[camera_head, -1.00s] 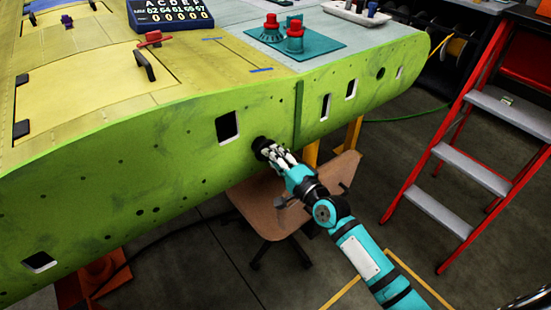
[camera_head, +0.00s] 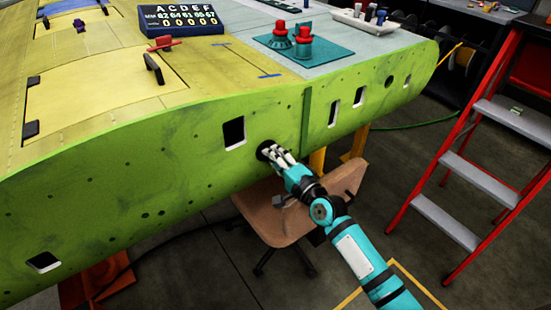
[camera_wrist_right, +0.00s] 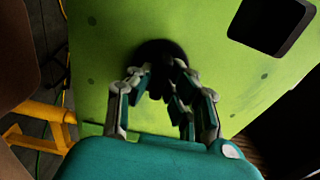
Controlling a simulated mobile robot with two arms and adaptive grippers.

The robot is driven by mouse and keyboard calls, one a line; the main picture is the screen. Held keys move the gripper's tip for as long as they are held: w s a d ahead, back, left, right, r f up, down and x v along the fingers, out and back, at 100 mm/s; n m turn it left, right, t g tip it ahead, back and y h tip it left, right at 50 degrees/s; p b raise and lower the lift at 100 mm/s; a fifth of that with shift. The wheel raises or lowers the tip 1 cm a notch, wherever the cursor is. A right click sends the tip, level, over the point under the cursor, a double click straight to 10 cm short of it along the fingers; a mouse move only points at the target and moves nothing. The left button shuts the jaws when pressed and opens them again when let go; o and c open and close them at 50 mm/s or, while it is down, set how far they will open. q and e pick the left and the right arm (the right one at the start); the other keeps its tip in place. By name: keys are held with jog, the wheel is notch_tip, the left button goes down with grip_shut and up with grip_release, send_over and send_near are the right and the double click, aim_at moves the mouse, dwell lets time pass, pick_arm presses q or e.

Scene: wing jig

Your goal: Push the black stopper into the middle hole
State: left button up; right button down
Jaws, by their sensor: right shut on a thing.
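The black stopper (camera_head: 263,148) is a dark round shape at the green wing side panel (camera_head: 190,165), just right of a square opening (camera_head: 234,132). My right gripper (camera_head: 274,154) is shut on the stopper, its fingers pointing at the panel. In the right wrist view the fingertips (camera_wrist_right: 162,88) reach the dark round spot (camera_wrist_right: 158,48) where the stopper meets the panel. The fingers cover much of the stopper, and stopper and hole merge in black, so I cannot tell how deep it sits. My left gripper is not in view.
A brown chair (camera_head: 285,218) stands under my right forearm, close to the panel. A red stepladder (camera_head: 470,150) stands at the right. Red and teal pieces stand on a teal mat (camera_head: 330,54) on the wing top, near a white tray (camera_head: 362,24). Floor between chair and ladder is clear.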

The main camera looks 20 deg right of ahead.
jog(key=c, duration=1.2)
grip_release()
jog(key=shift+s, duration=0.1)
jog(key=v, duration=1.2)
jog(key=shift+r, duration=0.1)
